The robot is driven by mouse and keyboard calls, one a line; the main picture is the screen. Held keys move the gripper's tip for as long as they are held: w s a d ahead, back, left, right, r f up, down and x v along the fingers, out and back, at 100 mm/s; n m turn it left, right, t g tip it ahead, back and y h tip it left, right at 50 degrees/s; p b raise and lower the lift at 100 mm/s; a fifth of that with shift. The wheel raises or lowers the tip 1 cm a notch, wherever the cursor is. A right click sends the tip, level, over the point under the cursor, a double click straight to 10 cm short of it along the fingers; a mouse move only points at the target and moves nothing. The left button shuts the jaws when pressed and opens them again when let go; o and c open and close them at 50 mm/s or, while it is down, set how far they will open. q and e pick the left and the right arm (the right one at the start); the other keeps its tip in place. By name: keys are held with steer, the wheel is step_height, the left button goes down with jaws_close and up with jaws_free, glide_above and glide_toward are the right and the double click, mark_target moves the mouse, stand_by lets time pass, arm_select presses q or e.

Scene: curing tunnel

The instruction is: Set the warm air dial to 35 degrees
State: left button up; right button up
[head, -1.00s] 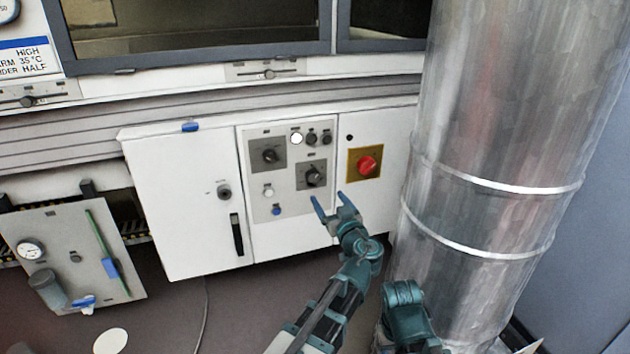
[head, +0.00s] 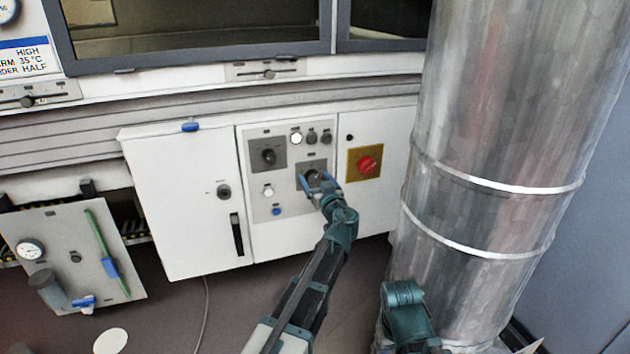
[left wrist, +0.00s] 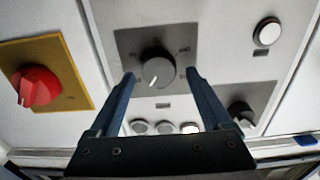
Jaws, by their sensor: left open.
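A grey dial (left wrist: 158,72) with a white pointer line sits on a dark grey plate with small scale marks around it. In the left wrist view the pointer aims down and slightly left; the scale text is too small to read. My left gripper (left wrist: 160,74) is open, with one fingertip on each side of this dial; I cannot tell whether they touch it. In the head view my left gripper (head: 316,180) partly covers the dial at the panel's lower right. A second dark dial (head: 269,156) is at the panel's upper left. My right gripper is out of view.
A red knob on a yellow plate (head: 352,167) is right of the panel. Small buttons, a white one (head: 296,138) among them, surround the dials. A shiny metal duct (head: 490,180) stands at the right. A partly cut-off sign (head: 28,62) reads 35 °C.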

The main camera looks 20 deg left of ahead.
arm_select(q)
jaws_close()
steer(key=m, duration=0.4)
stand_by(0.4)
steer(key=shift+s+a, duration=0.1)
jaws_free()
steer(key=shift+a, duration=0.1)
steer(key=shift+s+d, duration=0.2)
steer(key=shift+d, duration=0.1)
steer(key=p+v, duration=0.1)
steer(key=v, duration=1.2)
steer(key=shift+r, duration=0.45)
steer(key=shift+s, duration=0.15)
